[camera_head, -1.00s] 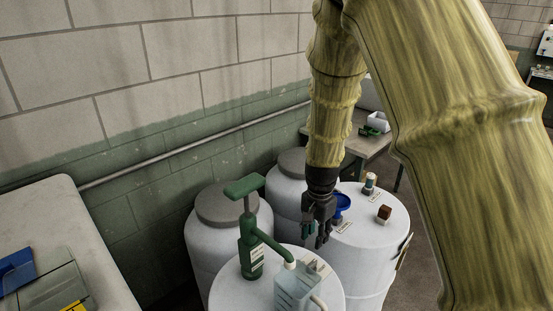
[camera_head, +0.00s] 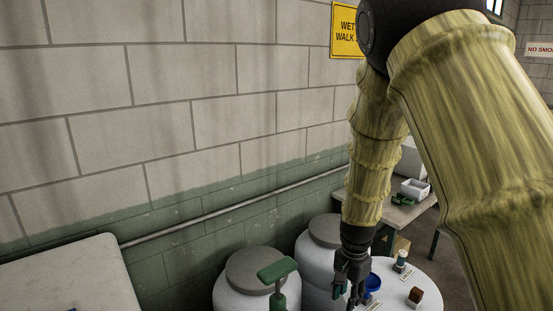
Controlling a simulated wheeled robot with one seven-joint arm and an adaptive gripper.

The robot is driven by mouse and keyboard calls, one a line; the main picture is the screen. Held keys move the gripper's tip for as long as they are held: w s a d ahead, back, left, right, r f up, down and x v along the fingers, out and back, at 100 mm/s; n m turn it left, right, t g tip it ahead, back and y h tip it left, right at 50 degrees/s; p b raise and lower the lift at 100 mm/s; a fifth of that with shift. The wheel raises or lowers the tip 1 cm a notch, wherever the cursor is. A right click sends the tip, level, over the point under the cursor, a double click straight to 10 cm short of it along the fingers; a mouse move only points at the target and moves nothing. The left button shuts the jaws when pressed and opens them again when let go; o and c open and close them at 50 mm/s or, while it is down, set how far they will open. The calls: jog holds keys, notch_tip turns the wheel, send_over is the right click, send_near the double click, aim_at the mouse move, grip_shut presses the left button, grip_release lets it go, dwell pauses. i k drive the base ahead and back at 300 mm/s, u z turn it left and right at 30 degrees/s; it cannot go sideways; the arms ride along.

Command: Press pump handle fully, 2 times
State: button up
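The green pump handle (camera_head: 277,271), a flat T-shaped grip, shows near the bottom edge of the head view. It sits on a short visible piece of green stem. The pump body below it is cut off by the bottom edge of the picture. My gripper (camera_head: 349,297) is black and points down, to the right of the pump handle and clear of it. Its fingers look parted, with nothing seen between them, though the tips are near the picture's edge.
White drums with grey lids (camera_head: 257,268) stand behind the handle. A white drum top (camera_head: 420,280) at right carries a blue funnel-like item (camera_head: 373,284), a small bottle (camera_head: 401,261) and a brown block (camera_head: 415,296). A pipe (camera_head: 230,209) runs along the wall.

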aim_at(274, 272)
jog(key=k, duration=1)
